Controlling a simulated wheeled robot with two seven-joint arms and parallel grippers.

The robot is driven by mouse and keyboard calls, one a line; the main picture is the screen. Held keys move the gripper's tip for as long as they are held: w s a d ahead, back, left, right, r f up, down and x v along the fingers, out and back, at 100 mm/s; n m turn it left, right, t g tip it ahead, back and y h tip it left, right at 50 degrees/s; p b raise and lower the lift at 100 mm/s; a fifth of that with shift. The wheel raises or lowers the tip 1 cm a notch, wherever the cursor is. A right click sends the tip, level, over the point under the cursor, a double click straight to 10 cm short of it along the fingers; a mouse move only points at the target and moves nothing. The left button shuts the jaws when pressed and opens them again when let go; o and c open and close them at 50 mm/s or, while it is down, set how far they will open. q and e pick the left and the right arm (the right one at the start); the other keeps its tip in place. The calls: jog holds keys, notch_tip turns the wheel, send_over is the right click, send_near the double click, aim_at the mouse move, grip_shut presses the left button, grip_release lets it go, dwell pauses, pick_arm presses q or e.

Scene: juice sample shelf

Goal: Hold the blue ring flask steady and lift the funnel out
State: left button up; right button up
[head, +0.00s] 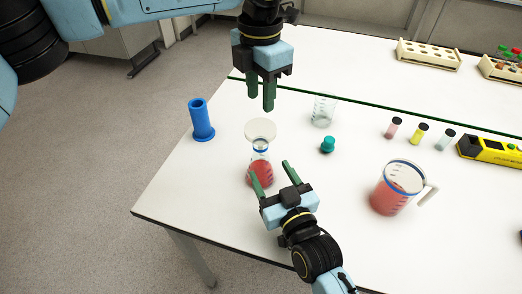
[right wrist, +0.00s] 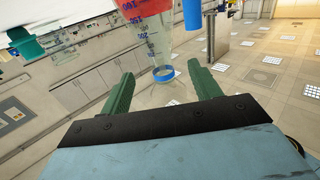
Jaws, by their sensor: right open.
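The blue ring flask (head: 261,173) is a clear conical flask with red liquid, upright on the white table, with a blue ring (head: 260,150) on its neck. A pale funnel (head: 260,129) sits in its mouth. My left gripper (head: 262,104) points down above the funnel, fingers apart and empty. My right gripper (head: 270,175) is open at the flask's front right, with its fingertips near the flask's body; contact is not clear. In the right wrist view the flask (right wrist: 147,22) appears upside down, its blue ring (right wrist: 163,74) between the open fingers (right wrist: 159,75).
A blue cylinder (head: 201,121) stands left of the flask. A clear beaker (head: 323,110) and a teal stopper (head: 328,145) are to its right. A jug of red liquid (head: 396,189), several small vials and a yellow device (head: 490,150) are further right. Table front left is clear.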

aim_at(264, 158)
jog(key=x, duration=0.7)
jog(key=shift+w+r, duration=0.2)
jog(key=shift+r, duration=0.05)
jog(key=shift+c, duration=0.4)
